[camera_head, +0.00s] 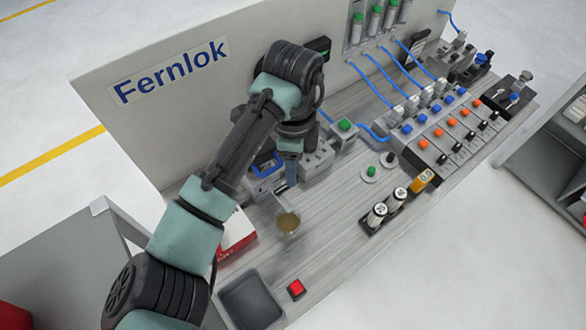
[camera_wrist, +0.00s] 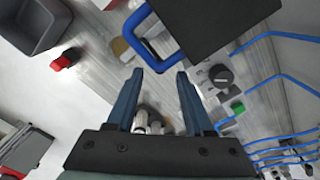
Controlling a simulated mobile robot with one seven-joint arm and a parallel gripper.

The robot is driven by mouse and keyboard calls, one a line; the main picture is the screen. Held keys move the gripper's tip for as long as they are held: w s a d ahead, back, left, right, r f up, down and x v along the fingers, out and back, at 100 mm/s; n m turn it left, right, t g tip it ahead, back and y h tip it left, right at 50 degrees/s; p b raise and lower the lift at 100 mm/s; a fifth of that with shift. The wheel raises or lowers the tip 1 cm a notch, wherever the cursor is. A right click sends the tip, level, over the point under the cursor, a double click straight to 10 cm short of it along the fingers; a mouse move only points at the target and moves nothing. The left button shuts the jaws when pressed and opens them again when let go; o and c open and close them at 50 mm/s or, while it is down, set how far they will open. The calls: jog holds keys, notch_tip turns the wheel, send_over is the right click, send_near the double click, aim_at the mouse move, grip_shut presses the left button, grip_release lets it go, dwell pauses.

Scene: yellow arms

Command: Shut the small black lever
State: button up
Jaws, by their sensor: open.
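My gripper (camera_head: 291,184) hangs over the bench beside a grey block with a blue loop handle (camera_head: 266,160). In the wrist view its two blue fingers (camera_wrist: 160,74) are apart with nothing between them. The blue loop (camera_wrist: 153,35) is just beyond the fingertips, beside a black plate (camera_wrist: 205,22). A small black knob or lever (camera_wrist: 221,75) sits on a grey block right of the fingers. Several small black levers (camera_head: 457,147) stand in the valve row at the right in the head view. I cannot tell which one is the named lever.
A grey tray (camera_head: 225,296) and a red button (camera_head: 296,288) are at the bench's near end. A green button (camera_head: 345,125) and blue hoses (camera_head: 368,78) lie right of the arm. White-topped cylinders (camera_head: 377,214) stand at the front edge. The sign panel (camera_head: 120,50) rises behind.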

notch_tip(320, 180, up, 10)
dwell(0.3)
dwell(0.3)
